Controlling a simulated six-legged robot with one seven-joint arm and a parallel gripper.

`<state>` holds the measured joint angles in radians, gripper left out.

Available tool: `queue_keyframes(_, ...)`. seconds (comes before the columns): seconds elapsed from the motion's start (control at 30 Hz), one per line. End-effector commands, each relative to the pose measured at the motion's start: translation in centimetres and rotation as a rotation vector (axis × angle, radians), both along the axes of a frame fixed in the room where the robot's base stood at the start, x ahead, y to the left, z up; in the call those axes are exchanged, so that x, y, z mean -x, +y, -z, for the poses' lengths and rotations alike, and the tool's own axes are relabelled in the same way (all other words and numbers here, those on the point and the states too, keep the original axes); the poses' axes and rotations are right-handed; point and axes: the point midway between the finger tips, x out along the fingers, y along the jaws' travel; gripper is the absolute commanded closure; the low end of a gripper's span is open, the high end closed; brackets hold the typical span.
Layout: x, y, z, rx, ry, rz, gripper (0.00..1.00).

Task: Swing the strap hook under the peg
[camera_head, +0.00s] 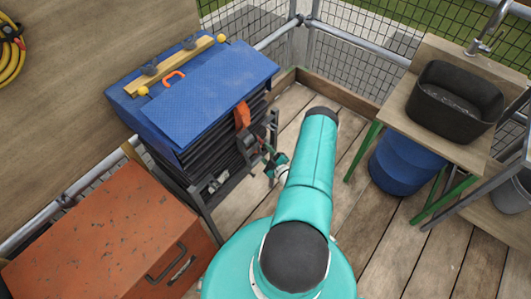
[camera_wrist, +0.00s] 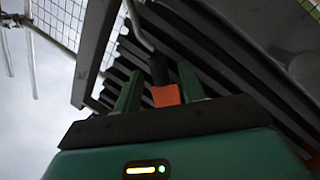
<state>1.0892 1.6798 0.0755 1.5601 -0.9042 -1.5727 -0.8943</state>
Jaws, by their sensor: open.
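An orange strap (camera_head: 242,115) hangs at the right end of the blue cover (camera_head: 215,85) over a stack of dark tiles (camera_head: 203,152). My gripper (camera_head: 262,152) is beside that end of the stack, below the strap. In the wrist view my gripper (camera_wrist: 160,72) has its two green fingers apart. An orange piece (camera_wrist: 166,95) with a dark part above it shows between them; I cannot tell whether they touch it. A bent grey rod (camera_wrist: 138,25) shows above the fingers. I cannot clearly tell the hook or the peg.
The dark rack (camera_head: 207,215) under the tiles has a grey upright near my gripper. An orange chest (camera_head: 100,245) stands at lower left. A bench with a black basin (camera_head: 455,100) and a blue drum (camera_head: 405,165) stand right.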

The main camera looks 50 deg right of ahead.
Motion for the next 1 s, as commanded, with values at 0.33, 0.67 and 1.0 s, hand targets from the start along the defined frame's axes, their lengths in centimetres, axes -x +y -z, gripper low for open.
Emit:
queue_keyframes(0.33,0.0,0.0,0.0,0.0,0.0,0.0,0.87)
queue_keyframes(0.67,0.0,0.0,0.1,-0.004,0.001,0.0,1.0)
queue_keyframes(1.0,0.1,1.1,1.0,-0.115,0.012,0.0,1.0)
